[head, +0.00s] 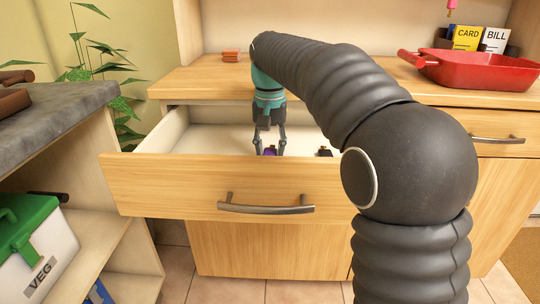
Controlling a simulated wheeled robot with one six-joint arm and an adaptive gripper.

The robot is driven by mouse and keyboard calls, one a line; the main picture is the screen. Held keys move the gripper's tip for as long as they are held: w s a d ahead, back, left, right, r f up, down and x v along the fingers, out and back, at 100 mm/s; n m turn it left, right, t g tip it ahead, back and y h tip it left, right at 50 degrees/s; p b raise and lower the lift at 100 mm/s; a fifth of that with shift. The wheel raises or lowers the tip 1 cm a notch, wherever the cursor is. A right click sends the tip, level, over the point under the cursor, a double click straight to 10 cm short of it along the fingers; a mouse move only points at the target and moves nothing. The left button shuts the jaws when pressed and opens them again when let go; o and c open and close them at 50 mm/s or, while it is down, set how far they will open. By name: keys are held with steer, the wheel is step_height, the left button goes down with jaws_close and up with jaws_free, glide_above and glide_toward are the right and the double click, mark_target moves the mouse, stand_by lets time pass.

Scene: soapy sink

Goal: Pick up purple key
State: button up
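The purple key (270,151) shows as a small purple and dark patch inside the open drawer (200,185). The drawer's front panel hides its lower part. My gripper (270,149) points down into the drawer, with its two fingers apart, one on each side of the purple key. I see gaps between the fingers and the key. I cannot tell how far the fingertips are above the drawer floor.
A dark object (324,152) lies in the drawer right of my gripper, partly hidden. The countertop overhangs behind. A red tray (480,70) and an orange block (231,55) stand on it. A grey counter (50,110) is at left.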

mark_target(270, 153)
steer(key=c, duration=0.3)
steer(key=shift+r, duration=0.1)
step_height(270, 153, up, 10)
steer(key=p, duration=0.2)
